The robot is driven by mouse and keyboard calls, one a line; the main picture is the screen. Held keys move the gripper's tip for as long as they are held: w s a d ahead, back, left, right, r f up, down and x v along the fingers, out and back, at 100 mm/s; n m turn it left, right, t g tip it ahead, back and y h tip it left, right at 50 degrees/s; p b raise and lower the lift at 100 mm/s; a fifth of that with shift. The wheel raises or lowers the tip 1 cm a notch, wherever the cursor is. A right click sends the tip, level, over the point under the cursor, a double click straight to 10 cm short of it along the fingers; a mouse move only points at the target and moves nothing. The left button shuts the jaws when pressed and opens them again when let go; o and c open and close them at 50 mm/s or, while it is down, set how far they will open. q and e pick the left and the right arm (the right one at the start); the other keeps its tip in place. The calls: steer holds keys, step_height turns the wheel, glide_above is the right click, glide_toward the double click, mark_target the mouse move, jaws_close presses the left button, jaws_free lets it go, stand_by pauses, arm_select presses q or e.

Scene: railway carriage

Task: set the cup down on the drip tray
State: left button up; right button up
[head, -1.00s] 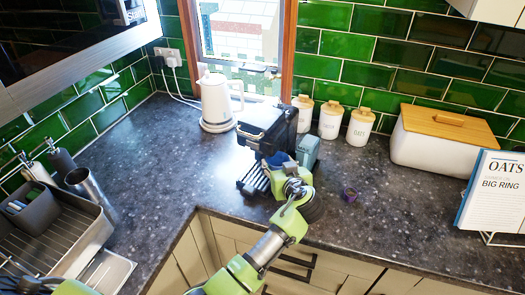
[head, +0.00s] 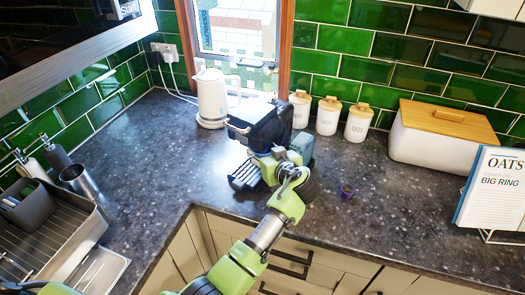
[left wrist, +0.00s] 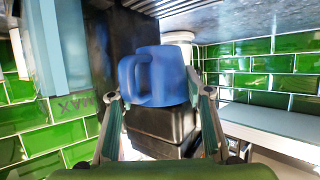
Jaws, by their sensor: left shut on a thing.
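A blue cup (left wrist: 172,75) with its handle on the left shows in the left wrist view, between the fingers of my left gripper (left wrist: 158,98). The gripper is shut on the cup. In the head view my left gripper (head: 283,172) is at the front of the black coffee machine and hides most of the cup. The slatted dark drip tray (head: 243,176) shows at the machine's front left, next to the gripper. Slats also show at the top of the tilted wrist view. I cannot tell whether the cup touches the tray. My right gripper is not in view.
The coffee machine (head: 262,122) has a grey-blue tank (head: 302,146) at its right. A white kettle (head: 211,98) and several lidded canisters (head: 327,115) stand behind. A sink rack (head: 60,235) is at left. Counter between is clear.

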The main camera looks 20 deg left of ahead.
arm_select(q)
steer(key=shift+w+a+r, duration=0.1)
steer(key=shift+a+r, duration=0.1)
steer(key=shift+r, duration=0.25)
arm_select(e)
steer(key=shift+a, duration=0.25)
arm_select(q)
steer(key=shift+f, duration=0.3)
steer(key=f+b, duration=0.4)
steer(key=f, duration=0.1)
steer(key=shift+d+f, duration=0.2)
steer(key=shift+f, duration=0.15)
steer(key=shift+f+b, duration=0.3)
steer(key=shift+b, duration=0.1)
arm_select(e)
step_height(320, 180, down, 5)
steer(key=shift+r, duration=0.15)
arm_select(q)
steer(key=shift+f+b, duration=0.35)
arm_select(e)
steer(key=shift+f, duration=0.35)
arm_select(q)
steer(key=o, duration=1.4)
